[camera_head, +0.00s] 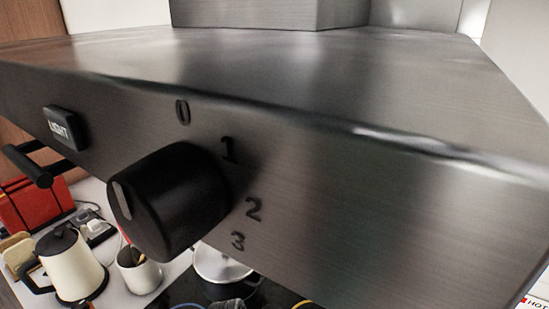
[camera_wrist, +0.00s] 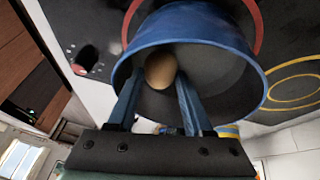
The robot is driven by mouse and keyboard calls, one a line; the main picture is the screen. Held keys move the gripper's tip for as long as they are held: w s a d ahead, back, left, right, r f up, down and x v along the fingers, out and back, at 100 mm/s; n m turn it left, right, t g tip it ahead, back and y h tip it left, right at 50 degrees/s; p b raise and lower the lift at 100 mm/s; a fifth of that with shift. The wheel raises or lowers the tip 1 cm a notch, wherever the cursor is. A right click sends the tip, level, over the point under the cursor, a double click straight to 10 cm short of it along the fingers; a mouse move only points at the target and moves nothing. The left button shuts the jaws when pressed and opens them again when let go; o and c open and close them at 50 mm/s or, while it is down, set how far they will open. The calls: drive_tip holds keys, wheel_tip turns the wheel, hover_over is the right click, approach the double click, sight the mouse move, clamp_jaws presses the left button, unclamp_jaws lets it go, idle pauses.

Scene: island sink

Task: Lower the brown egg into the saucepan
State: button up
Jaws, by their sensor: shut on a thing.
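In the wrist view the brown egg (camera_wrist: 160,71) is held between the tips of my gripper (camera_wrist: 160,88), which is shut on it. Behind the egg is the blue saucepan (camera_wrist: 240,45), with its grey inside showing around the egg. The egg and the fingertips overlap the pan's opening. I cannot tell how far the egg is from the pan's bottom. In the head view the range hood hides the egg, and I cannot make out the saucepan there.
A steel range hood (camera_head: 400,190) with a black knob (camera_head: 170,200) fills the head view. Below it are a cream kettle (camera_head: 72,265), a red toaster (camera_head: 30,205), a utensil cup (camera_head: 139,270) and a silver lidded pot (camera_head: 220,266). The dark cooktop (camera_wrist: 290,60) has red and yellow rings.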

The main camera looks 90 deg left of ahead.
drive_tip(key=shift+f+b, duration=0.4)
drive_tip(key=shift+f, duration=0.15)
drive_tip(key=o, duration=0.9)
drive_tip(key=shift+c, duration=0.2)
drive_tip(key=p+v, duration=0.8)
drive_tip(key=v, duration=0.5)
drive_tip(key=shift+d, duration=0.1)
